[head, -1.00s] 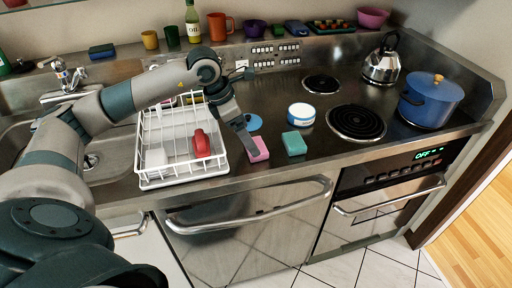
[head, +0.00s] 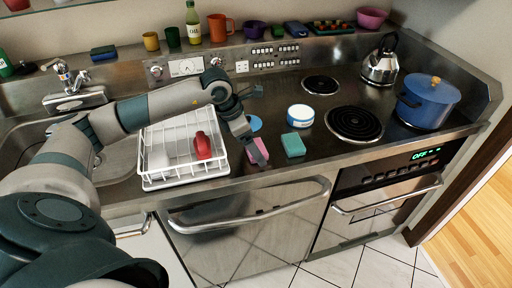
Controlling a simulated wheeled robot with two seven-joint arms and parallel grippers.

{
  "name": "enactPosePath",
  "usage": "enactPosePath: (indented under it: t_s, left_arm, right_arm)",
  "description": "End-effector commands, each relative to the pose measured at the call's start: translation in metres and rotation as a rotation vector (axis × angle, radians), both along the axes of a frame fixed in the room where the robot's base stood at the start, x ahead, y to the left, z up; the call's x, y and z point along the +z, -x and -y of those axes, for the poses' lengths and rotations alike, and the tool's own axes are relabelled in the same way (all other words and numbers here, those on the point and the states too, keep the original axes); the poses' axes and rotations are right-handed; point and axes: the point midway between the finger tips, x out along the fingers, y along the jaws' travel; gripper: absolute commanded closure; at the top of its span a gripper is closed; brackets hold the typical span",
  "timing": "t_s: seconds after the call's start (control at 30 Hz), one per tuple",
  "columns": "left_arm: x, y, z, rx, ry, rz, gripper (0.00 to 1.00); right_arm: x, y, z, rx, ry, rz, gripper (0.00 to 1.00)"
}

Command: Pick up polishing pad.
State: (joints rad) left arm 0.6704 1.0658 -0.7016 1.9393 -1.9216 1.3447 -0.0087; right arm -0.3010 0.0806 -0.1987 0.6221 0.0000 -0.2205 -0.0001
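A pink pad (head: 259,151) lies near the counter's front edge, just right of the dish rack. A teal block-shaped pad (head: 294,145) lies to its right. I cannot tell by looks alone which is the polishing pad. My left gripper (head: 250,148) reaches down from the upper left, with its fingertips at the pink pad and partly covering it. From this angle I cannot make out whether the fingers are closed on it. A blue round item (head: 255,123) lies just behind, partly hidden by the gripper. My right gripper is not in view.
A white dish rack (head: 185,178) with a red item (head: 203,146) stands left of the gripper. A round white-and-blue tin (head: 300,114) is behind the teal pad. Coil burners (head: 355,123), a blue pot (head: 428,101) and a kettle (head: 381,66) are at right.

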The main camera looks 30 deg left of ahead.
Motion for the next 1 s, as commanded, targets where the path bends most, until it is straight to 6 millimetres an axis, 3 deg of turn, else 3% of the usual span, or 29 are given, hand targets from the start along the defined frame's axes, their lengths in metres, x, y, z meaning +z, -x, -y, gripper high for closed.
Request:
enactPosePath:
  t_s: [0.53,0.73,1.0]
  left_arm:
    - [-0.004,-0.001,0.0008,0.0,0.0,0.0,0.12]
    - [-0.0039,-0.001,0.0008,0.0,0.0,0.0,0.56]
    - [-0.0036,-0.0011,0.0006,0.0,-0.001,0.001,0.56]
  right_arm:
    - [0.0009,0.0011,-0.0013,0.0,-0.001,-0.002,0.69]
    - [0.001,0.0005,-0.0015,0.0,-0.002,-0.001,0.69]
    - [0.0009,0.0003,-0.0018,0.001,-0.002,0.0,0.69]
